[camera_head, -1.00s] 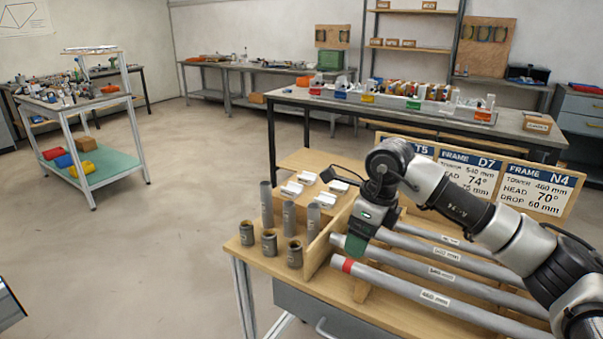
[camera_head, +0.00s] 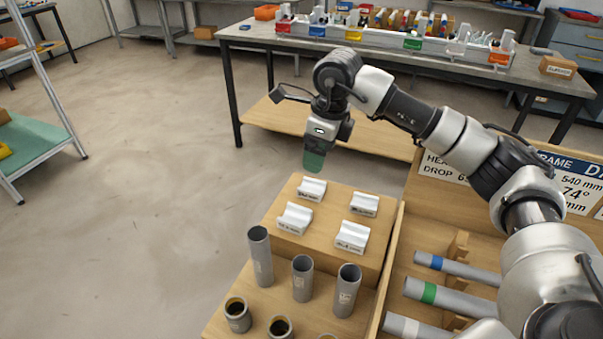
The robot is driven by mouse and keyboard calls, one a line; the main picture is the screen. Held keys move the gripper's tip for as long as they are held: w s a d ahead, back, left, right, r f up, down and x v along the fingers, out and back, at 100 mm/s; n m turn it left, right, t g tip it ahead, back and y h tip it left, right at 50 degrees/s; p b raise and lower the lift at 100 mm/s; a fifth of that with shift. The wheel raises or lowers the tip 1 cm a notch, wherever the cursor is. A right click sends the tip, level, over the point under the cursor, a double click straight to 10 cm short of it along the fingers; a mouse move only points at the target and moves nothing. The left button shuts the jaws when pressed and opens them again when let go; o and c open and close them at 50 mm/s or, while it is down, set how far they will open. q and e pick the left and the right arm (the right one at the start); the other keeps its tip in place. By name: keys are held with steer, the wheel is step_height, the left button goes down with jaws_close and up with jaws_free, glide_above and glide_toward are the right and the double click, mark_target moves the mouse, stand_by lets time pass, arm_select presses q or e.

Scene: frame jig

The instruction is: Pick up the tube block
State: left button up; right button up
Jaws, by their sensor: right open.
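Several white grooved blocks with small labels stand on a raised wooden step: one at the back left (camera_head: 312,189), one at the back right (camera_head: 364,204), one at the front left (camera_head: 295,218) and one at the front right (camera_head: 352,236). The labels are too small to read, so I cannot tell which is the tube block. My right gripper (camera_head: 314,160) points down with green fingertips, open and empty. In the picture it is just above the back-left block and apart from it. My left gripper is out of view.
Upright grey tubes (camera_head: 302,279) and short dark-rimmed sockets (camera_head: 238,315) stand in front of the step (camera_head: 330,260). A wooden divider (camera_head: 392,270) separates these from long banded tubes (camera_head: 456,298) at right. A workbench (camera_head: 400,60) stands behind.

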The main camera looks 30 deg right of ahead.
mark_target(311, 190)
steer(key=f, duration=0.3)
steer(key=shift+s+a+f, duration=0.25)
steer(key=shift+f, duration=0.1)
steer(key=shift+w+f, duration=0.25)
steer(key=shift+f, duration=0.35)
steer(key=f, duration=0.2)
steer(key=w+f+p, duration=0.1)
steer(key=f, duration=0.1)
steer(key=shift+a+f, duration=0.2)
steer(key=shift+w+f, duration=0.1)
steer(key=shift+f, duration=0.15)
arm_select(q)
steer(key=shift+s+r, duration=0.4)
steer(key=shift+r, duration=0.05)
arm_select(e)
steer(key=shift+r, duration=0.1)
steer(key=c, duration=1)
